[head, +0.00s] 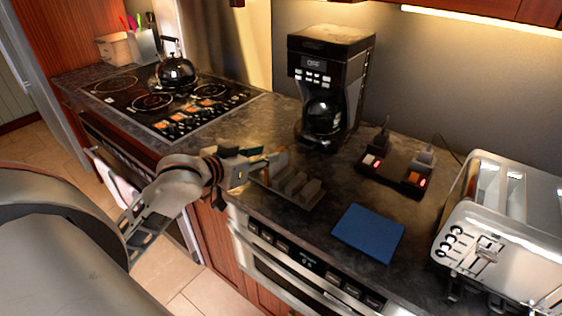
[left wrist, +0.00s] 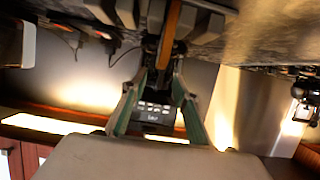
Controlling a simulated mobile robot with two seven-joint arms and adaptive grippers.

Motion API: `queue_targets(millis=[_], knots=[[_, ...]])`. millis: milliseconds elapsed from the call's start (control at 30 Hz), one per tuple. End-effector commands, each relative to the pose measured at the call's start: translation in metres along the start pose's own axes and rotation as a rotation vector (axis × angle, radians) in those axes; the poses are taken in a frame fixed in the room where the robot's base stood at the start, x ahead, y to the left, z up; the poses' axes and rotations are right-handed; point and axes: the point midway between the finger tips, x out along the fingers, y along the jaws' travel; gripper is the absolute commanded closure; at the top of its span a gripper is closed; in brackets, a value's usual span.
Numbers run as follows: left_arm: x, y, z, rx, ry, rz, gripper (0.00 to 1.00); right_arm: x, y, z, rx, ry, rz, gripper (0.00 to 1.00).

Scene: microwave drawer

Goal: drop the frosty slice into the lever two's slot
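A thin brown slice (head: 280,163) stands on edge at the left end of a grey slotted rack (head: 311,191) on the dark counter. I cannot make out frost on it. My left gripper (head: 262,160) is at the rack, its fingertips around the slice. In the left wrist view the brown slice (left wrist: 170,35) lies between the fingertips of my left gripper (left wrist: 165,68); whether they press on it is unclear. The silver toaster (head: 500,240) stands at the far right, with long slots on top and a lever (head: 486,258) on its front. My right gripper is not in view.
A blue square mat (head: 368,233) lies between rack and toaster. Behind it is a dark tray (head: 395,172) with red lights and upright pieces. A coffee maker (head: 325,85) stands at the back. A stovetop with a kettle (head: 176,73) is at the left.

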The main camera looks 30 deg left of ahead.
Motion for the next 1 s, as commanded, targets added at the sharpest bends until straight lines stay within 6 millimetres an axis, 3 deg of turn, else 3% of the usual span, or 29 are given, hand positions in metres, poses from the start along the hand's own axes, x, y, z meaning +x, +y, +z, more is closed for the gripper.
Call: queue_targets(millis=[433,767,900,1000], knots=[[0.056,0.001,0.005,0.0,0.0,-0.001,0.71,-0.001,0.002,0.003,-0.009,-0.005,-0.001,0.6],[0.064,0.002,0.005,0.001,0.0,0.001,0.71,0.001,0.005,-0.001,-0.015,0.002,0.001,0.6],[0.064,0.002,0.005,0.001,0.0,0.0,1.0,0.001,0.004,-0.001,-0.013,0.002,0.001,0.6],[0.064,0.002,0.005,0.001,0.0,0.0,1.0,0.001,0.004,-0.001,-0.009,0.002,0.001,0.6]])
